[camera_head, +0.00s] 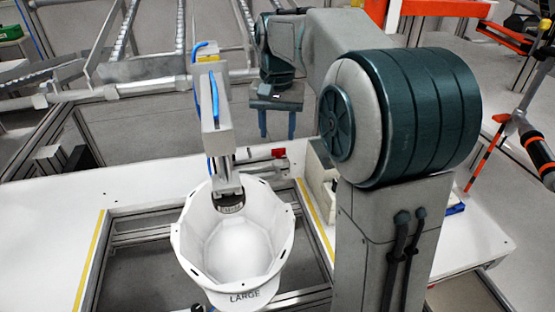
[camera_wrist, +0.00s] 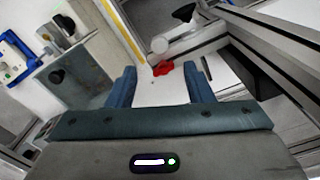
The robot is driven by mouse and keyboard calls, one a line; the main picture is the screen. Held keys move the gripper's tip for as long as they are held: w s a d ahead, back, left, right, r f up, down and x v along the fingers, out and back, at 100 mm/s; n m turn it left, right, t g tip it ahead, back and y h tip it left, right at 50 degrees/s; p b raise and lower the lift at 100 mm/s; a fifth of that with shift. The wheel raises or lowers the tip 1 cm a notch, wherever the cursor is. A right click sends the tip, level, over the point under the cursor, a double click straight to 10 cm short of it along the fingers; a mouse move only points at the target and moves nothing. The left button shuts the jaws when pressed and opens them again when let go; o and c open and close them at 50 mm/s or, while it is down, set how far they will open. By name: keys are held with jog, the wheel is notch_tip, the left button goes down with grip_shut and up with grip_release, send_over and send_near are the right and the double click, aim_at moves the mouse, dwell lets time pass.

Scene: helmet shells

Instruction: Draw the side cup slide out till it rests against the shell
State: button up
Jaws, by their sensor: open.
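The white helmet shell (camera_head: 236,250) marked LARGE sits open side up in the metal frame, below a grey vertical fixture with a dark cup at its lower end (camera_head: 231,206). The side cup slide (camera_head: 264,163) appears to be the short metal rod with a red knob (camera_head: 278,152) behind the shell's far right rim. Its contact with the shell cannot be made out. My gripper (camera_head: 277,132) hangs above and behind the knob, blue fingers pointing down, open and empty. In the wrist view, the red knob (camera_wrist: 163,69) shows between the two fingertips, apparently beyond them.
The vertical fixture (camera_head: 217,120) with blue hoses stands left of my gripper. Metal frame rails (camera_head: 155,222) surround the shell on the white table (camera_head: 40,225). A pale box (camera_head: 320,180) stands to the right of the slide. Conveyor rails lie behind.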

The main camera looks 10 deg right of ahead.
aim_at(277, 162)
notch_tip(277, 162, down, 9)
jog(key=shift+r+b, duration=0.1)
jog(key=shift+b, duration=0.4)
